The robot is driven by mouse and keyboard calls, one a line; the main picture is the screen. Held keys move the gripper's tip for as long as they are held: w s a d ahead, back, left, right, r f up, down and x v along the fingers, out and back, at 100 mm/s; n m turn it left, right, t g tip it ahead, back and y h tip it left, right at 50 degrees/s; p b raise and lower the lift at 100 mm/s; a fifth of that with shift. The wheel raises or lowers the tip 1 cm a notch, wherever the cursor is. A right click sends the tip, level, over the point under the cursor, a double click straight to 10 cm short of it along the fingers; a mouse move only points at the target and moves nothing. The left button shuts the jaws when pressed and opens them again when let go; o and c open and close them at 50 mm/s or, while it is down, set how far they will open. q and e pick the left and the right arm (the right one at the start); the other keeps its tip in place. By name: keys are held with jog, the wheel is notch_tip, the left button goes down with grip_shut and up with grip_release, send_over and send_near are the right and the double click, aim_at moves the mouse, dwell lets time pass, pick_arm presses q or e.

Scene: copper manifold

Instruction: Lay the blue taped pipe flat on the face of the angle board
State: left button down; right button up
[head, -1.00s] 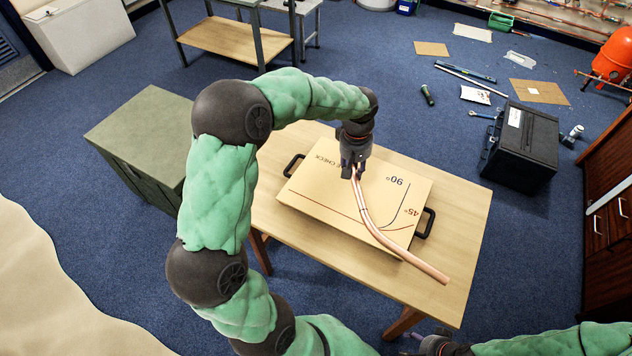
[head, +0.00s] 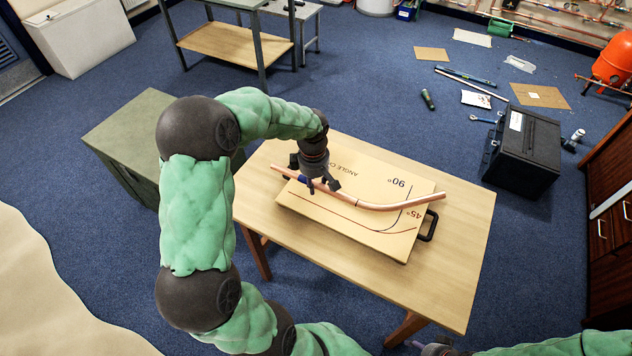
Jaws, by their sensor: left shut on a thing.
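The copper pipe (head: 375,206) has a bend near its middle and a patch of blue tape close to my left gripper (head: 318,184). The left gripper is shut on the pipe near its left end. The pipe runs left to right over the angle board (head: 345,228), its right end reaching past the board's right edge. I cannot tell whether it touches the face. The board lies on the wooden table, with printed 90° and 45° lines; the gripper and pipe hide part of its lettering. My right gripper (head: 436,348) shows only partly at the bottom edge, its fingers unclear.
The wooden table (head: 462,225) is bare right of the board. A black handle (head: 429,226) sticks out at the board's right. A green cabinet (head: 140,125) stands to the left. A black toolbox (head: 525,152) and scattered tools lie on the floor at the right.

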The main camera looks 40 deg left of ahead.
aim_at(316, 203)
pick_arm(q)
notch_tip(316, 203, down, 8)
jog(key=b, duration=0.5)
jog(key=shift+f+b, duration=0.15)
jog(key=shift+b, duration=0.2)
jog(key=shift+s+d+f, duration=0.25)
jog(key=shift+d+f, duration=0.05)
jog(key=shift+f, duration=0.05)
jog(key=c, duration=1)
grip_release()
jog(key=shift+f, duration=0.1)
jog(key=shift+o, duration=0.7)
jog(key=shift+a+f, duration=0.1)
jog(key=shift+f, duration=0.05)
jog(key=o, duration=0.7)
jog(key=shift+w, duration=0.1)
